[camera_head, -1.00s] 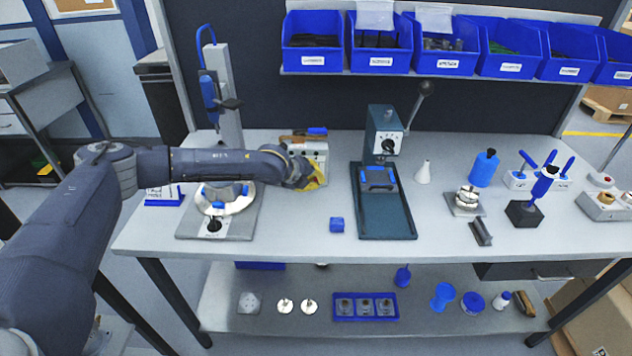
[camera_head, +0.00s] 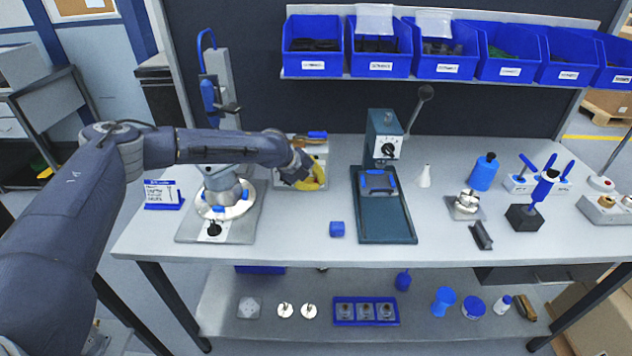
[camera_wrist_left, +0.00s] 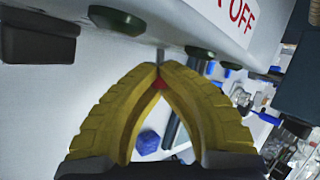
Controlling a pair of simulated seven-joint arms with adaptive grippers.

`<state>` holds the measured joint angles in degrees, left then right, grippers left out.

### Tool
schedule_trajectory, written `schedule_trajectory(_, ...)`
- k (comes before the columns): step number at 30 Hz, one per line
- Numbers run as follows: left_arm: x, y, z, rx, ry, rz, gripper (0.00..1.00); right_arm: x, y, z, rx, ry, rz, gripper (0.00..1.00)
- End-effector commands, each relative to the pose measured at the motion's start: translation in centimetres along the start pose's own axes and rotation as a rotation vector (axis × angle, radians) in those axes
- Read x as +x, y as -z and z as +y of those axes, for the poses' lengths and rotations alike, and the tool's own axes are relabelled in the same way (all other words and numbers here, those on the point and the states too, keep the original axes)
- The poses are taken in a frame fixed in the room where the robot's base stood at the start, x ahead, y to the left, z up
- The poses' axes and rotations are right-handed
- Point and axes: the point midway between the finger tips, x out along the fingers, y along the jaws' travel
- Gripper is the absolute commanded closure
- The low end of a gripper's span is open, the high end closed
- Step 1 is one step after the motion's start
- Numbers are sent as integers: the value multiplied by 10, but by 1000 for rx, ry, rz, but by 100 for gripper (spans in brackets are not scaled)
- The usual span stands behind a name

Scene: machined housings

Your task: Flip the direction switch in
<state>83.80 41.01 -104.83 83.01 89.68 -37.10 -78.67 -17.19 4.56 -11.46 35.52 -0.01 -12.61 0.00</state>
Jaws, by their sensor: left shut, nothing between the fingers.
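The pale control box (camera_head: 284,184) stands at the back of the bench in the head view, mostly hidden behind my left arm and gripper. In the left wrist view, its pale panel (camera_wrist_left: 178,20) fills the top, with red "OFF" lettering and dark green rounded knobs (camera_wrist_left: 117,20). I cannot tell which part is the direction switch. My left gripper (camera_head: 321,176) has yellow fingers in front of the box. In the left wrist view, the fingertips (camera_wrist_left: 159,68) meet, close below the panel edge, with nothing held. Whether they touch a control is unclear. My right gripper is not in view.
A stand with a round white fixture (camera_head: 224,205) is at left, beneath my arm. Blue bins (camera_head: 379,50) hang above the back.

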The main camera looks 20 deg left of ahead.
Motion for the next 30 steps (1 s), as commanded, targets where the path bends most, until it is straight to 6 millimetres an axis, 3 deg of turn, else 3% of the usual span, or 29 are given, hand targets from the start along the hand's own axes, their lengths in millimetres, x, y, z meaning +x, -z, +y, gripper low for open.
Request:
schedule_trajectory(8, 2, 5, 0, 1, -1, 8, 100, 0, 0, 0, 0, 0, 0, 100)
schedule_trajectory(15, 1, 3, 0, 1, 0, 5, 76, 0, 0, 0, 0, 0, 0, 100)
schedule_trajectory(24, -2, 1, 0, 0, 0, 2, 76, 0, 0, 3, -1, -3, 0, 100)
schedule_trajectory(30, -25, 0, 0, 0, 1, 2, 76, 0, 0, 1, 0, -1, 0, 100)
